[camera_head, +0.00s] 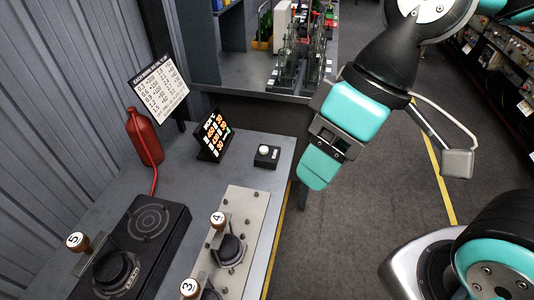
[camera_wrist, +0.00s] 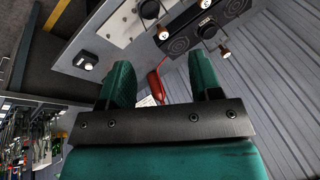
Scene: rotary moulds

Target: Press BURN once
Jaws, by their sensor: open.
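A small black box with a round white button (camera_head: 264,151) sits on the grey bench near its right edge, the only push button I can make out. No BURN lettering is legible on it. The button box also shows in the wrist view (camera_wrist: 85,61), at upper left. My gripper (camera_head: 318,172) hangs beyond the bench's right edge, to the right of the button box and apart from it. In the wrist view its two green fingers (camera_wrist: 162,82) are spread with nothing between them.
A red bottle (camera_head: 144,138) with a hose, a printed chart (camera_head: 159,91), a black burner unit (camera_head: 150,222) and a pale plate with numbered knobs (camera_head: 257,207) share the bench (camera_head: 188,184). Open floor lies right.

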